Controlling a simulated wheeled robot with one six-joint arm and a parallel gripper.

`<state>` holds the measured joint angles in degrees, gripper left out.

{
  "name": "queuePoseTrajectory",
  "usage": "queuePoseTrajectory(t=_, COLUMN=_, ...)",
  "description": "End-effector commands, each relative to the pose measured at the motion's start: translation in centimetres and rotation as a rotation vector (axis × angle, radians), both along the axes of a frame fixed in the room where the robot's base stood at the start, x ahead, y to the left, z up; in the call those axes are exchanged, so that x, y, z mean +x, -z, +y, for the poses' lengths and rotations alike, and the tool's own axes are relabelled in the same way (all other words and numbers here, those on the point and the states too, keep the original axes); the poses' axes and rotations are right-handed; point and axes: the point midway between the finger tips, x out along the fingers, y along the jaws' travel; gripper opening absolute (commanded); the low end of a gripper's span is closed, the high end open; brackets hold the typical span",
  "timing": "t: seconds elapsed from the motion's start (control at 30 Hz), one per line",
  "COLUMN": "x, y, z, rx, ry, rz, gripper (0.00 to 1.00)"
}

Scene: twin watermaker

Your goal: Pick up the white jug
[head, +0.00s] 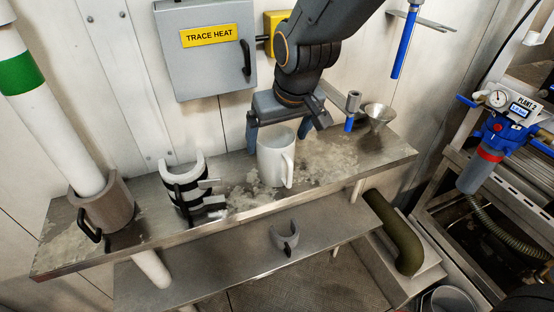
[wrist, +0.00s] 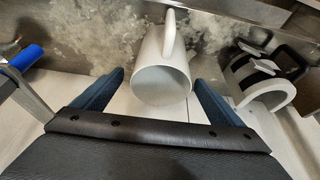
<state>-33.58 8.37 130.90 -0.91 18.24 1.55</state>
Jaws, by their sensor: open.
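The white jug (head: 272,158) stands upright on the upper metal shelf, its handle toward the front right. In the wrist view the jug (wrist: 162,80) shows its open mouth, with the handle at the top. My gripper (head: 283,135) is open above and behind the jug in the head view. In the wrist view its two blue fingers (wrist: 156,92) lie on either side of the jug's mouth, with gaps visible. Nothing is held. How deep the fingers reach beside the jug cannot be told.
On the shelf (head: 345,150), a black-banded white clamp piece (head: 182,190) stands left of the jug. A metal funnel (head: 377,115) and a blue-handled tool (head: 350,110) are to the right. The grey TRACE HEAT box (head: 205,60) is on the wall behind. A grey clip (head: 285,238) lies on the lower shelf.

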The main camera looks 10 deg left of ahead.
Motion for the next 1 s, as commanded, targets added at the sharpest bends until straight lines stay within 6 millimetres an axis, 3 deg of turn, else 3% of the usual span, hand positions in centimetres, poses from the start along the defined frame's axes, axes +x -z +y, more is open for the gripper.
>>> queuePoseTrajectory(t=0.4, x=1.1, y=4.1, z=1.0, rx=-0.002, ry=-0.002, rz=0.001, gripper=0.92)
queuePoseTrajectory(t=0.73, x=1.3, y=4.6, z=1.2, rx=0.0, ry=-0.002, rz=-0.001, gripper=0.92)
queuePoseTrajectory(t=0.77, x=1.3, y=4.6, z=1.2, rx=0.0, ry=-0.002, rz=-0.001, gripper=0.9)
queuePoseTrajectory(t=1.0, x=1.3, y=4.6, z=1.2, rx=-0.001, ry=-0.002, rz=0.0, gripper=0.49)
